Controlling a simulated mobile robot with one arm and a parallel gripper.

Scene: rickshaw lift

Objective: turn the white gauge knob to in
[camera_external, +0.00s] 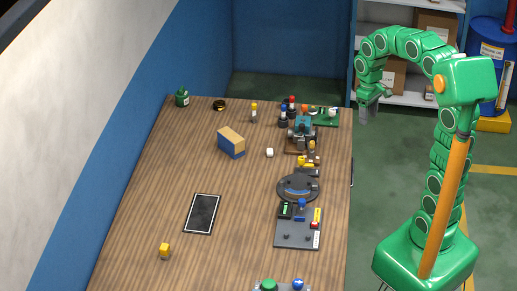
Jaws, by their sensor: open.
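A small round white part (332,113) on a green board (322,121) at the table's far right corner looks like the white gauge knob. It is too small to read any marking or tell which way it is set. My gripper (366,117) hangs pointing down, just off the table's right edge and to the right of the green board. It is open and empty, apart from everything on the table.
Shelves (400,98) stand behind my arm. The table's left half is mostly clear.

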